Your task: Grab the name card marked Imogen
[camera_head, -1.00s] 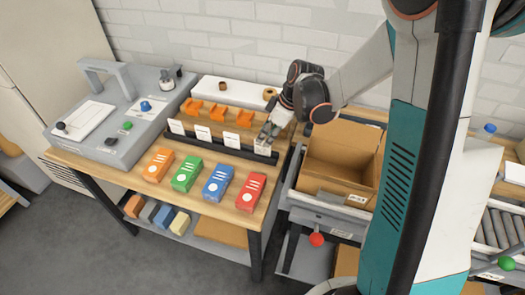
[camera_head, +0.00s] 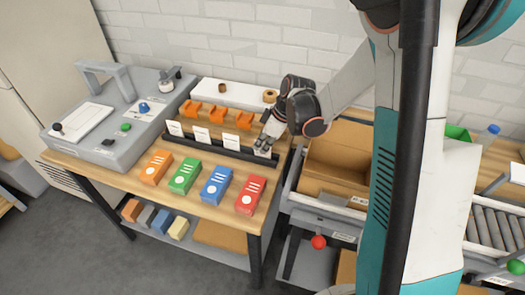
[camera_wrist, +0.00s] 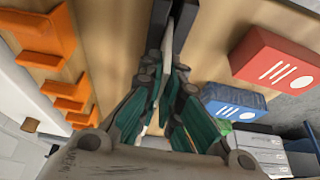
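Several white name cards stand in a black rack (camera_head: 215,147) on the wooden table; three are clear of my gripper: a left one (camera_head: 175,128), a second (camera_head: 202,134) and a third (camera_head: 231,142). The rightmost card (camera_head: 263,153) is partly covered by my gripper (camera_head: 265,144). The writing on the cards is too small to read, so I cannot tell which says Imogen. In the wrist view, my gripper (camera_wrist: 168,75) points down at the rack (camera_wrist: 160,20), its fingers apart on either side of a thin white card edge. I cannot see contact with both fingers.
Orange, green, blue and red (camera_head: 251,195) boxes lie in front of the rack. Orange holders (camera_head: 217,114) stand behind it, before a white block with tape rolls. A grey machine (camera_head: 115,120) is at left. An open cardboard box (camera_head: 335,165) is close on the right.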

